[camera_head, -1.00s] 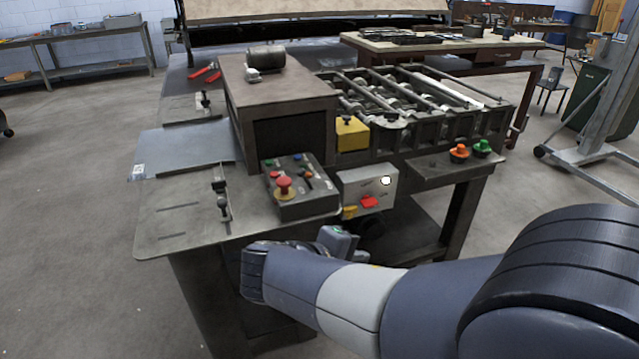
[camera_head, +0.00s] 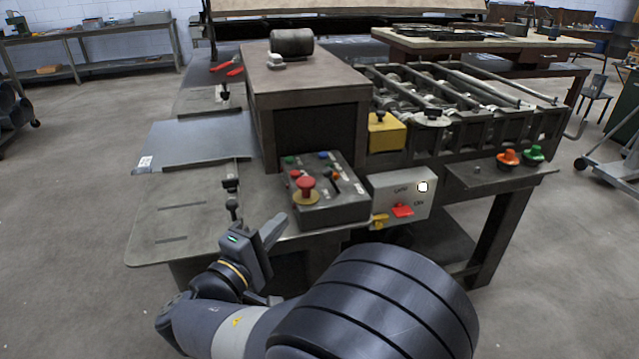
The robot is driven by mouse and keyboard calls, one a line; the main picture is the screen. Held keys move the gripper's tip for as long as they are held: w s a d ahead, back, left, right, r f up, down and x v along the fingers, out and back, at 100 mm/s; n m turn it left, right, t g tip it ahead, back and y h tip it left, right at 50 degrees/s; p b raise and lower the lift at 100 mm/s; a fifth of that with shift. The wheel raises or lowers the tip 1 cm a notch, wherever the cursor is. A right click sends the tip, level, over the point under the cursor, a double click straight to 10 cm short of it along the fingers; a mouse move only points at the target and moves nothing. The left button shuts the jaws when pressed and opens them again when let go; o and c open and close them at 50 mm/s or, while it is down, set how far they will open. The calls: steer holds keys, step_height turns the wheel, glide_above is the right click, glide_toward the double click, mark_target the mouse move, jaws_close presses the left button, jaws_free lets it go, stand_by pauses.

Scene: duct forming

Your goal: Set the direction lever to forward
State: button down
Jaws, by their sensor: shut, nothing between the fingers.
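The dark control box (camera_head: 335,212) stands on the machine's front table. It carries a big red mushroom button (camera_head: 306,187), small coloured buttons and a small dark lever (camera_head: 336,174) near its middle; which lever sets direction, and its labels, are too small to read. Beside the box, a grey switch box (camera_head: 408,186) has a red switch (camera_head: 402,210) and a white round light. My gripper (camera_head: 272,232) is shut and empty, in front of the table's edge, below and left of the control box.
A clamp with a black knob (camera_head: 233,204) stands on the table left of the control box. A yellow block (camera_head: 386,133) and rollers (camera_head: 450,95) lie behind. Orange (camera_head: 509,158) and green (camera_head: 533,154) knobs sit on the right shelf. Floor at left is clear.

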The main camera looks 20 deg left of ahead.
mark_target(329, 173)
steer(key=shift+w, duration=0.1)
steer(key=p+x, duration=0.2)
steer(key=x, duration=1.2)
steer(key=shift+w+d+r+m+g+b, duration=0.1)
steer(key=shift+d+r+m+g+b, duration=0.15)
steer(key=shift+m+g+b, duration=0.2)
steer(key=shift+w+d+r+m+g, duration=0.1)
steer(key=shift+d+r+m+g, duration=0.05)
steer(key=shift+m+g, duration=0.1)
steer(key=shift+w+d+r+m+g+y+b, duration=0.35)
steer(key=shift+d+r+m+g+y+b, duration=0.1)
steer(key=shift+d+m+g+y+b, duration=0.2)
steer(key=shift+w+d+r+m+g+y, duration=0.15)
steer(key=shift+w+d+m+g+y, duration=0.15)
steer(key=shift+d+m+g, duration=0.2)
steer(key=shift+w+d+r+m+g+y, duration=0.25)
steer(key=shift+w+d+m+g, duration=0.1)
steer(key=shift+m+g, duration=0.15)
steer(key=shift+s+a+f, duration=0.1)
